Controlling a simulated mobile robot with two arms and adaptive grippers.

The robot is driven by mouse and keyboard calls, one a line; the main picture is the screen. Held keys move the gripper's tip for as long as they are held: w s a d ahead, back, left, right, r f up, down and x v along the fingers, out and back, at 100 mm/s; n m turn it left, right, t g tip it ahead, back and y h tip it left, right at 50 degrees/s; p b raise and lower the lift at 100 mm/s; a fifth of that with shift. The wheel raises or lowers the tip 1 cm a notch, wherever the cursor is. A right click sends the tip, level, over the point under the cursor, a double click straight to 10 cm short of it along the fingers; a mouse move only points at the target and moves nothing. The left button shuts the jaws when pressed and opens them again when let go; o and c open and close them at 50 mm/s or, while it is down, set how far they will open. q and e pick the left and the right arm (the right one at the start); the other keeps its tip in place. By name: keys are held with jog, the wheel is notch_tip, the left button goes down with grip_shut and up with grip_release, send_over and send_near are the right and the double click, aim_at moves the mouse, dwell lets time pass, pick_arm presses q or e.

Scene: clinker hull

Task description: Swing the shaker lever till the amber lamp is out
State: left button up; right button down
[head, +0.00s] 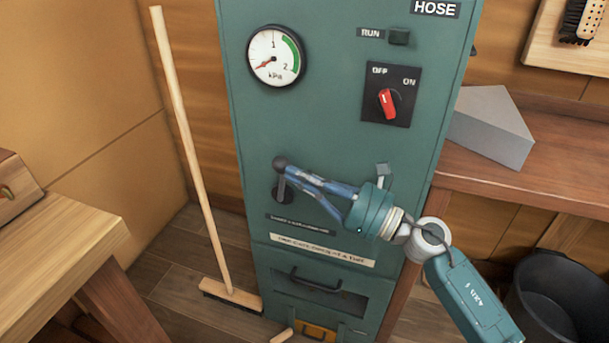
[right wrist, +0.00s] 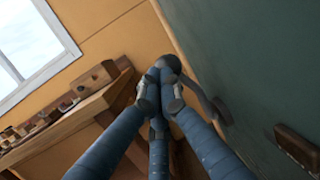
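The shaker lever (head: 281,184) is on the front of the green cabinet (head: 340,120), with a dark round knob (head: 280,162) at its upper end. In the right wrist view, the lever's dark arm (right wrist: 213,105) runs from the knob to the cabinet face. My right gripper (head: 287,172) has its blue fingers closed together around the knob; the fingertips (right wrist: 165,80) meet at it. I see no lit amber lamp in either view. A small dark indicator (head: 399,38) sits beside the RUN label. My left gripper is out of view.
The gauge (head: 275,56) needle points low left. A red rotary switch (head: 389,102) sits between OFF and ON labels. A broom (head: 195,160) leans left of the cabinet. Wooden benches flank it, with a grey block (head: 490,125) at right and a black bucket (head: 555,300) below.

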jog(key=shift+w+a+r, duration=0.2)
jog(key=shift+a+r, duration=0.25)
jog(key=shift+a, duration=0.2)
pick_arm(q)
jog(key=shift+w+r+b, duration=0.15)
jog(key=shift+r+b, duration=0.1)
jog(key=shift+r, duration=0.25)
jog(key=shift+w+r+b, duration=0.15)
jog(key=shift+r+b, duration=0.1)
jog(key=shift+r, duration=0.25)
pick_arm(e)
jog(key=w+a, duration=0.2)
jog(key=a, duration=0.5)
jog(key=shift+w+a+r, duration=0.25)
jog(key=shift+a+r, duration=0.05)
jog(key=shift+a, duration=0.1)
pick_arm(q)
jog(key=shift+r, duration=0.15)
